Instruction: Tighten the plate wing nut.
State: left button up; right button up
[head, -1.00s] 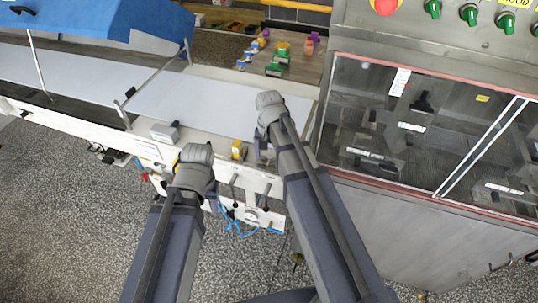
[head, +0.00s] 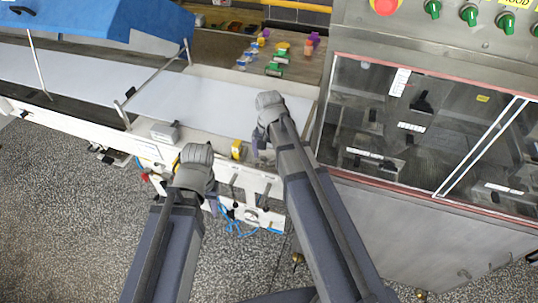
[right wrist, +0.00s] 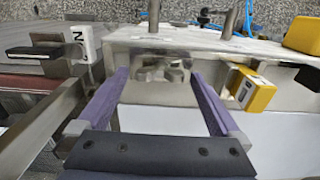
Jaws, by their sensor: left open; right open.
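The wing nut (right wrist: 163,72) is a small grey metal piece with two lobes, against a pale plate (right wrist: 160,92) in the right wrist view. My right gripper (right wrist: 160,78) is open, with one purple finger on each side of the wing nut. A gap shows between each finger and the nut. In the head view my right gripper (head: 259,142) is over the conveyor's front edge, and its wrist hides the nut. My left gripper (head: 211,199) is open and empty, in front of the machine to the left, with its fingers mostly hidden by its wrist.
A yellow block (right wrist: 252,90) sits close beside my right gripper, with another yellow part (right wrist: 303,35) behind it. A white conveyor belt (head: 190,103) runs to the left. A glazed metal cabinet (head: 410,125) stands at right. Several coloured pieces lie at the back.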

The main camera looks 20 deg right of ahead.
notch_tip(320, 180, up, 8)
jog(key=p, duration=0.8)
pick_arm(q)
notch_tip(320, 180, up, 8)
pick_arm(e)
jog(key=shift+f, duration=0.1)
pick_arm(q)
jog(key=shift+f, duration=0.1)
